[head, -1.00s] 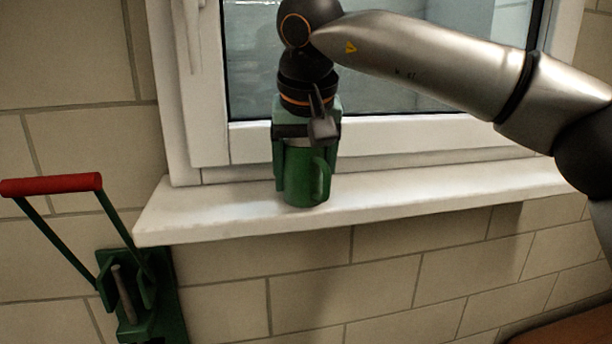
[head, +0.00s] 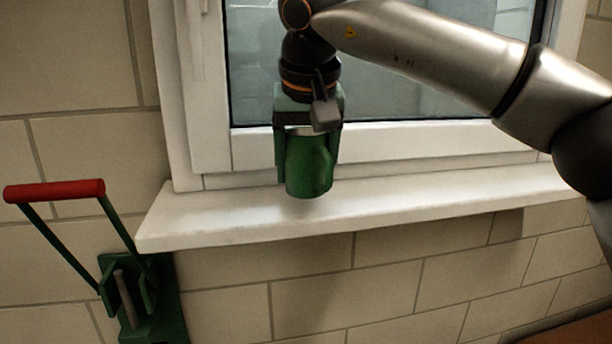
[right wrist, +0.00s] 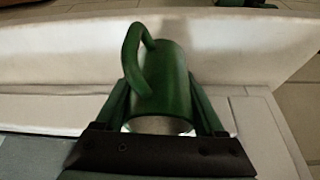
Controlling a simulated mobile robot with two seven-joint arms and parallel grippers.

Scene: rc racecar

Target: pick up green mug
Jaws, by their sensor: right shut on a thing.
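The green mug (head: 309,170) is in the middle of the head view, upright, a little above the white windowsill, with a soft shadow below it. My right gripper (head: 307,160) points down and is shut on the mug, one finger on each side of its body. In the right wrist view the mug (right wrist: 170,85) sits between the two green fingers of the gripper (right wrist: 172,105), with its handle at the upper left. My left gripper is not in view.
The white windowsill (head: 420,205) is otherwise bare. The window frame (head: 420,145) stands close behind the mug. A green tool with a red handle (head: 55,190) is at the lower left by the tiled wall. A brown surface (head: 575,325) shows at the lower right.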

